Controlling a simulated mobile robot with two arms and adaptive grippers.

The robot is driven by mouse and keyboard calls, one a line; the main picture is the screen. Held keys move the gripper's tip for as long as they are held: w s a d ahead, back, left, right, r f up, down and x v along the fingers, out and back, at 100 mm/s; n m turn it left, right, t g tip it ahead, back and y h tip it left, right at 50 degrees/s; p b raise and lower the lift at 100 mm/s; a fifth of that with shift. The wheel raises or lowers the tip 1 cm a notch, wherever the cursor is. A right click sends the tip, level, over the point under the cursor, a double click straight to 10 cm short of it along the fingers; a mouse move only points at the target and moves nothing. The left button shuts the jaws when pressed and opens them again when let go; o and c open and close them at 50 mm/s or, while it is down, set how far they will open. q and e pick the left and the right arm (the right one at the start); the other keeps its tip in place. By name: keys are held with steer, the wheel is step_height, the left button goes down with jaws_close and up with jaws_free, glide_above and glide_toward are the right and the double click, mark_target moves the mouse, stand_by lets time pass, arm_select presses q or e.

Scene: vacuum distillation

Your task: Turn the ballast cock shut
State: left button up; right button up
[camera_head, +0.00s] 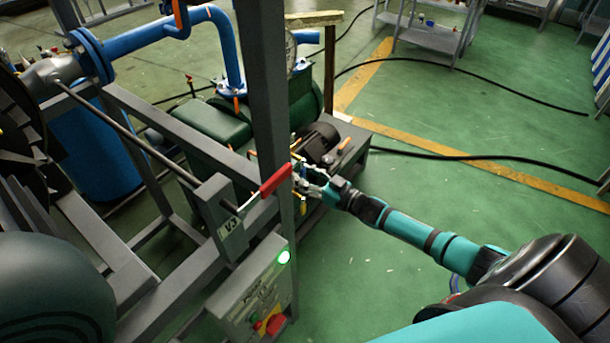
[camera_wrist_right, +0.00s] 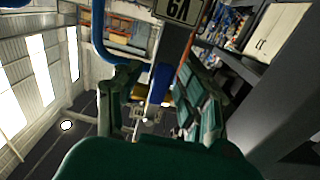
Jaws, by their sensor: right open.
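The ballast cock is not plainly marked in either view; I cannot tell which small handle is its own. My left gripper is not in view.
The grey post (camera_head: 266,90) and frame stand close left of my right gripper. A dark motor (camera_head: 316,140) and green pump (camera_head: 213,120) lie behind. A control box (camera_head: 250,295) with a lit green lamp is below.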

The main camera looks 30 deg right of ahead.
steer(key=shift+w+a, duration=0.15)
steer(key=v, duration=1.2)
steer(key=shift+f, duration=0.1)
steer(key=s+f+m+g+h, duration=0.15)
steer(key=s+f, duration=0.35)
steer(key=f, duration=0.5)
steer(key=s+f+g+h, duration=0.3)
steer(key=s+f, duration=0.2)
steer(key=f, duration=0.5)
steer(key=s+f+m+g+h, duration=0.1)
steer(key=s+f+g+h, duration=0.3)
steer(key=f, duration=0.6)
steer(key=s+a+f+g, duration=0.2)
steer(key=s+a+f, duration=0.2)
steer(key=s, duration=0.4)
steer(key=s+a+f+g+y, duration=0.1)
steer(key=s+a+f+g, duration=0.1)
steer(key=s+a+f, duration=0.3)
steer(key=s+a+f+g, duration=0.3)
steer(key=s+a+f, duration=0.1)
steer(key=s, duration=0.8)
steer(key=shift+s+a+f+n+y, duration=0.35)
steer(key=shift+f+n, duration=0.1)
steer(key=shift+f, duration=0.1)
